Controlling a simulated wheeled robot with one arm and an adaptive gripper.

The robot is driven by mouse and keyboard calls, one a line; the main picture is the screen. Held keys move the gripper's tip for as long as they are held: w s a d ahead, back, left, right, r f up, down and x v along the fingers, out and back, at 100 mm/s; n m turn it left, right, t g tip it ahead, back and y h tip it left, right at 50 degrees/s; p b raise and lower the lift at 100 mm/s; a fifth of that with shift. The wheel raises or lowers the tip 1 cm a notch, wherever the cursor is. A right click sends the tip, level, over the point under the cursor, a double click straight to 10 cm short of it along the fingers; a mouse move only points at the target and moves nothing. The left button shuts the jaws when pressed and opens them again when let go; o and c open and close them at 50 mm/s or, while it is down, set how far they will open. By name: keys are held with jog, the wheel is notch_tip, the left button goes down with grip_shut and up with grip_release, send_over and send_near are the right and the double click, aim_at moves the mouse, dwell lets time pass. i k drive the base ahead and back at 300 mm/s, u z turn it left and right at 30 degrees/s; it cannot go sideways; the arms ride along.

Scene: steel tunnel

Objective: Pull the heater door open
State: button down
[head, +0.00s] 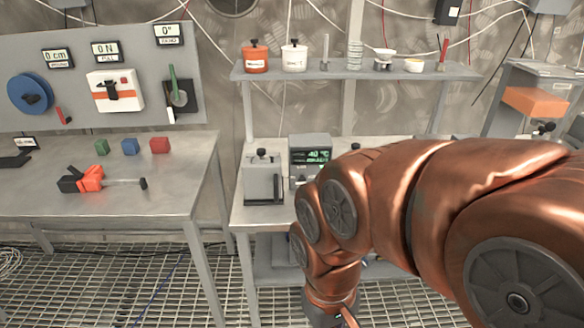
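A grey box with a lit green display reading about 40 °C (310,156) stands on the middle bench, and it looks like the heater. My copper arm covers its lower right side, and I cannot make out its door or handle. A lighter grey metal box (263,182) with a black knob on top stands just left of it, and a dark slanted bar shows on its right side. My arm reaches in from the right and bends down in front of the bench. Its end runs off the bottom edge, so my gripper's fingers do not show.
The left table (150,195) holds red, blue and green cubes and an orange-black tool. A shelf (400,72) above the middle bench carries an orange pot, a white pot and glassware. An orange block (535,101) sits at right. Grating floor lies open between left table and bench.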

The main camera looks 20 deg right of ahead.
aim_at(262, 180)
jog(key=z, duration=1.2)
jog(key=k, duration=1)
jog(key=u, duration=1.75)
jog(key=i, duration=0.5)
jog(key=z, duration=0.05)
